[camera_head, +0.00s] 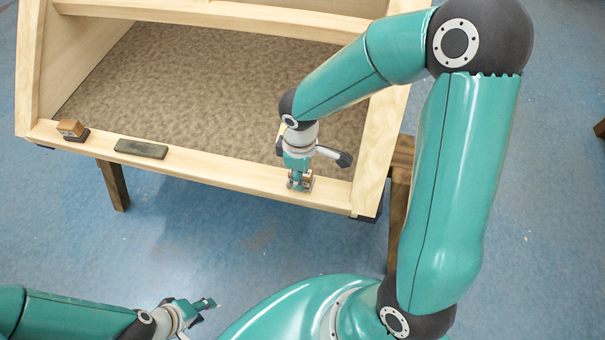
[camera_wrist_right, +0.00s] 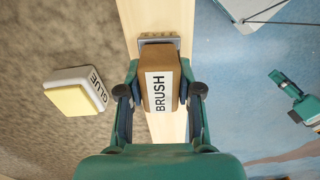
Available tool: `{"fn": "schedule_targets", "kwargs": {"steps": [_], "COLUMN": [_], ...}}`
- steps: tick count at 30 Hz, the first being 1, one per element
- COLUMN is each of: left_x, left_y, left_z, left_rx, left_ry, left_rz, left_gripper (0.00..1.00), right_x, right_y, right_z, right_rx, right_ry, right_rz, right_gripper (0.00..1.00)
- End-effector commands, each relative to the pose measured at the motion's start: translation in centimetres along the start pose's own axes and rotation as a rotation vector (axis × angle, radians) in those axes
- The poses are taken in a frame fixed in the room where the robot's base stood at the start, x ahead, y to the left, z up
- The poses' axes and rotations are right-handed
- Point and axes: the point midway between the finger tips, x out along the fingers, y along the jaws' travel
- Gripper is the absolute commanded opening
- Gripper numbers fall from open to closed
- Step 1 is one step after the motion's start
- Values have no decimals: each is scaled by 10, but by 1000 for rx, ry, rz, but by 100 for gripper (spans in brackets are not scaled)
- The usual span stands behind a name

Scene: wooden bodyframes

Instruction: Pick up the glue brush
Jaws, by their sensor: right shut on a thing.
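The glue brush (camera_wrist_right: 160,68) is a brown block with a white label reading "BRUSH" and a grey part at its far end. My right gripper (camera_wrist_right: 160,92) is shut on it, with one finger on each side. In the head view my right gripper (camera_head: 300,177) is at the front beam, and the brush (camera_head: 300,185) shows small and partly covered by it. I cannot tell whether the brush touches the beam. My left gripper (camera_head: 203,305) is low at the left, away from the frame; its opening is unclear.
The pale wooden frame (camera_head: 200,167) surrounds a mottled brown panel (camera_head: 200,90). A white and yellow block labelled "GLUE" (camera_wrist_right: 75,92) lies left of the brush in the wrist view. A brown block (camera_head: 72,128) and a dark flat block (camera_head: 141,148) sit on the beam's left part.

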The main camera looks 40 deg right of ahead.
Motion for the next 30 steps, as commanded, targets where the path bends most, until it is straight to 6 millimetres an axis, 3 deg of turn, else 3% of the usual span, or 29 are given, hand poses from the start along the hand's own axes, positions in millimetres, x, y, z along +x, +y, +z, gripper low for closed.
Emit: {"fn": "schedule_targets", "kwargs": {"steps": [10, 17, 20, 30], "left_x": [-1, -6, -10, -22], "left_y": [0, 2, 4, 8], "left_z": [0, 0, 0, 0], "left_rx": [0, 0, 0, 0], "left_ry": [0, 0, 0, 0], "left_rz": [0, 0, 0, 0], "left_gripper": [40, 40, 40, 40], "right_x": [-5, -30, -50, -144], "right_y": [0, 0, 1, 1], "right_z": [0, -1, -1, -1], "right_rx": [1, 1, 2, 1], "right_ry": [1, 3, 5, 6], "right_rz": [1, 3, 4, 5], "right_gripper": [0, 0, 0, 0]}}
